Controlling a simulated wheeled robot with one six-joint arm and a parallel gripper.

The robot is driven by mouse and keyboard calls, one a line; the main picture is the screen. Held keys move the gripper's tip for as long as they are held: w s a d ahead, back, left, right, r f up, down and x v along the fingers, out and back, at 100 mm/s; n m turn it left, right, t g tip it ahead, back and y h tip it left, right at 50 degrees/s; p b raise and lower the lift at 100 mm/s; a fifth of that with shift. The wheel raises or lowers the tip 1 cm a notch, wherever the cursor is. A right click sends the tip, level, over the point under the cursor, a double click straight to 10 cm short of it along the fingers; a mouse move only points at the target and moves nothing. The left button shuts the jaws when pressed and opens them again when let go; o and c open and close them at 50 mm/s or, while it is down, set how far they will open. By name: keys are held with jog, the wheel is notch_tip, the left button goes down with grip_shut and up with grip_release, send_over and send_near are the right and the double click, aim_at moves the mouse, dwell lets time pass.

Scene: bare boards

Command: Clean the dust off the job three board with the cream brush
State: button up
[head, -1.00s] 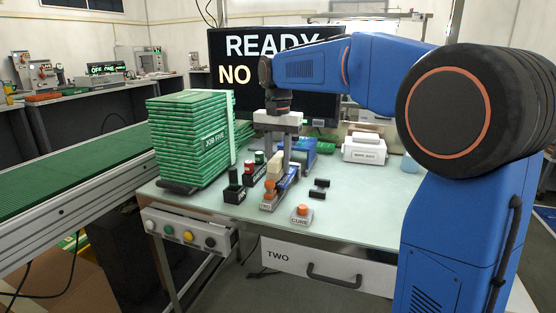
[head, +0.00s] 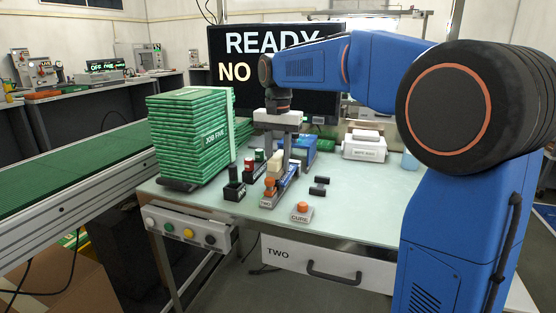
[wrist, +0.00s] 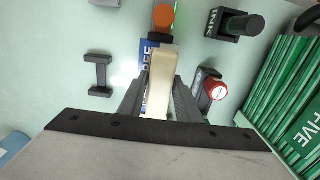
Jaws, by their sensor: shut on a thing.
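My gripper (head: 281,168) is shut on the cream brush (head: 274,171). In the wrist view the brush (wrist: 161,75) shows as a pale cream bar between the two dark fingers. Below it lies a blue board (wrist: 147,58) with part of a word ending in "REE", mostly hidden by the brush and fingers. An orange knob (wrist: 164,17) stands at the holder's end. Whether the bristles touch the board, and any dust, I cannot tell.
A black ink pot (head: 234,188) and a red-topped stand (head: 248,170) are left of the holder. The CURE button (head: 302,212) and a dark rest (head: 319,187) are to its right. A tall green board stack (head: 190,140) is at left. The front right tabletop is clear.

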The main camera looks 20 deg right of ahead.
aim_at(281, 151)
jog(key=shift+f, duration=0.45)
dwell(0.9)
jog(key=shift+w+d, duration=0.1)
jog(key=shift+w+d, duration=0.8)
jog(key=shift+w, duration=0.3)
jog(key=shift+s+a, duration=0.15)
jog(key=shift+s, duration=0.05)
jog(key=shift+s+a, duration=0.4)
jog(key=shift+s, duration=0.1)
jog(key=shift+s+r, duration=0.1)
jog(key=shift+r, duration=0.05)
jog(key=shift+s+a, duration=0.3)
jog(key=shift+s, duration=0.15)
